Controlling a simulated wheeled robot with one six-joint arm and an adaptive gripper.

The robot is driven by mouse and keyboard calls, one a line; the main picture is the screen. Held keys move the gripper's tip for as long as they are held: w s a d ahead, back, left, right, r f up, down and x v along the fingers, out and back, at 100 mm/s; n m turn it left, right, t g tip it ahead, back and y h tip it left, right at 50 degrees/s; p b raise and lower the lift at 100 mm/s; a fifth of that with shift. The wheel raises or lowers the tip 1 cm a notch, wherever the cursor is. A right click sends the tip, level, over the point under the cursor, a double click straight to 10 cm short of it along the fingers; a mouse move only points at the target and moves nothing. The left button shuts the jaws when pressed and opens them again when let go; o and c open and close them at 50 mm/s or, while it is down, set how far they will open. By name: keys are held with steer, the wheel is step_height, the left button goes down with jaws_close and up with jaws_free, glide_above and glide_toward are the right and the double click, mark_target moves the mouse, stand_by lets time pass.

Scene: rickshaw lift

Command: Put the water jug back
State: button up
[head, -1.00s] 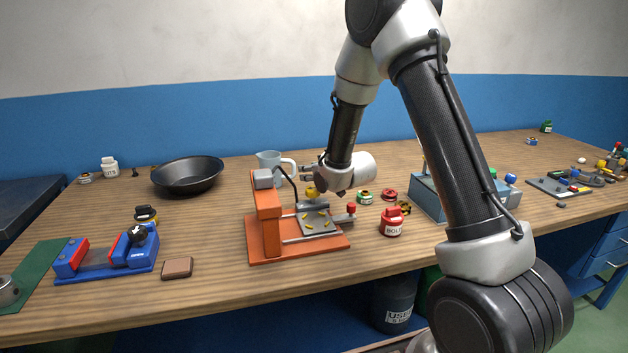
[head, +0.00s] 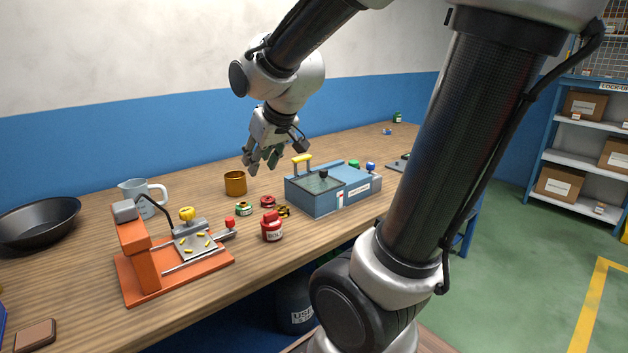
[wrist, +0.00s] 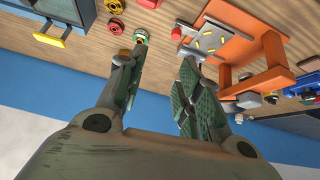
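The water jug (head: 143,197), pale grey-blue with a handle on its right side, stands upright on the wooden bench behind the orange press, which hides its lower part. My gripper (head: 262,160) is in the air above the bench, well to the right of the jug and apart from it, pointing down. In the wrist view my gripper (wrist: 158,85) has its two fingers spread with nothing between them.
The orange press (head: 145,255) stands in front of the jug. A brass cup (head: 235,183), small tins, a red bottle (head: 271,227) and a blue-grey box (head: 325,190) with a yellow handle sit around below my gripper. A black pan (head: 38,222) lies left.

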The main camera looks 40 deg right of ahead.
steer(key=s+d+g, duration=0.1)
steer(key=s+g, duration=0.1)
steer(key=s, duration=1.5)
steer(key=shift+s+d+r+m+g, duration=0.15)
steer(key=shift+s+r+m+g, duration=0.15)
steer(key=shift+g, duration=0.1)
